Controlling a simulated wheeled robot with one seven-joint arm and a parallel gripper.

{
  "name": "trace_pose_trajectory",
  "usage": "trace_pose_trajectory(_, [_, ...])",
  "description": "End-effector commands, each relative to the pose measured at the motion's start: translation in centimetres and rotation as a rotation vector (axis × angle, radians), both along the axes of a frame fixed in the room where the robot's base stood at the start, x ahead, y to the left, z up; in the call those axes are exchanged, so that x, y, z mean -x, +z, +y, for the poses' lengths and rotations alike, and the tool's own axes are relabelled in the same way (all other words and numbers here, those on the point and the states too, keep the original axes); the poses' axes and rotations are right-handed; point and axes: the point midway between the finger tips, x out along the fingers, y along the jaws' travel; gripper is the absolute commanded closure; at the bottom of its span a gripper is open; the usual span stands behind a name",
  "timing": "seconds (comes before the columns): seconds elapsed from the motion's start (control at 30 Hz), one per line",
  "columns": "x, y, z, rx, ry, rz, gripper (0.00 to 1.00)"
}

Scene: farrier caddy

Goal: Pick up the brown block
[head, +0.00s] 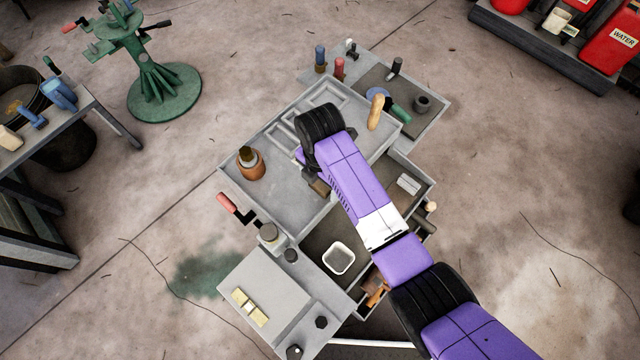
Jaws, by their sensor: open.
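A small brown block (319,187) lies on the grey top tray of the caddy (285,212), right beside my purple arm, which hides part of it. My gripper (311,172) points down over the tray, next to the block. It is mostly hidden under my wrist, and its jaws are open. I cannot tell from this view whether the fingers are around the block or just beside it.
A brown jar (250,164) stands left on the tray, and a tan handle (376,112) stands upright at its right. Red-handled tool (229,204) juts from the left edge. A white cup (338,258) sits in the lower tray. A green stand (160,90) is at upper left.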

Motion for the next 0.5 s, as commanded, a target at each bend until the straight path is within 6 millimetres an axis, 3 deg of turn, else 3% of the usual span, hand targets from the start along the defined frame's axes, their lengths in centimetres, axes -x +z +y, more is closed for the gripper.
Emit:
trace_pose_trajectory(0.13, [0.0, 0.02, 0.0, 0.0, 0.0, 0.0, 0.2])
trace_pose_trajectory(0.5, [-0.01, 0.05, -0.02, 0.0, 0.0, 0.0, 0.93])
